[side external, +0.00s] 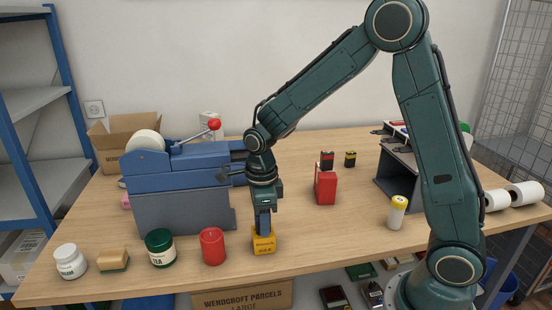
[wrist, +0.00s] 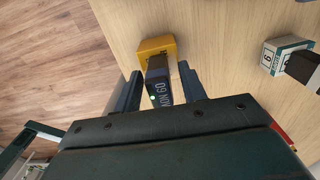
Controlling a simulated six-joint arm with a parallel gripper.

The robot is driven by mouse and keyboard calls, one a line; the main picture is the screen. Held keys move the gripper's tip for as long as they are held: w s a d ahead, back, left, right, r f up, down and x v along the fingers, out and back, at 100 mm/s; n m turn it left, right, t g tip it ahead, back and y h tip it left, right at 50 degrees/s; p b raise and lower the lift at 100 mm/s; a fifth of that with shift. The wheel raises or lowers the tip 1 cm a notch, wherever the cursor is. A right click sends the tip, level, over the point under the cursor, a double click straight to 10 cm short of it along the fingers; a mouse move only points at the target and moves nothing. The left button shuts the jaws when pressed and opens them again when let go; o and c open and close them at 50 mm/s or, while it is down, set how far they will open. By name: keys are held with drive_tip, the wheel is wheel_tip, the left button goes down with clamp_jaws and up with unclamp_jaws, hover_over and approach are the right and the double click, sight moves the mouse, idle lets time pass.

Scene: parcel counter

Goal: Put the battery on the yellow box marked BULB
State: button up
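The yellow box (side external: 264,245) marked BULB stands near the front edge of the table; it also shows in the wrist view (wrist: 158,44). A dark block with pale lettering and a green dot (wrist: 158,82), apparently the battery, stands over the box, and its far end seems to meet the box top. My gripper (wrist: 160,88) is around the block, with a narrow gap visible on each side between block and fingers. In the side view my gripper (side external: 264,228) points straight down just above the box, and its fingers hide most of the block.
A red candle (side external: 213,247) stands close left of the box, with a green jar (side external: 160,248) beyond. A red box (side external: 325,187) bears a small dark item (side external: 327,160). A yellow-capped bottle (side external: 397,212) stands at right. A blue machine (side external: 180,190) stands behind left.

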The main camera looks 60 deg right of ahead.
drive_tip(key=shift+r, duration=0.1)
wheel_tip(320, 180, up, 12)
idle(0.8)
drive_tip(key=shift+r, duration=0.15)
idle(0.3)
drive_tip(key=s+r+n+t, duration=0.2)
drive_tip(key=s+n, duration=0.8)
drive_tip(key=n, duration=0.3)
drive_tip(key=s+d+r+n+t, duration=0.1)
drive_tip(key=s+r+n+t, duration=0.1)
drive_tip(key=s+n, duration=0.8)
drive_tip(key=shift+s+d+r+n+t, duration=0.3)
drive_tip(key=shift+n+t, duration=0.5)
drive_tip(key=shift+n, duration=1.2)
drive_tip(key=shift+w+a, duration=0.1)
drive_tip(key=shift+w, duration=0.05)
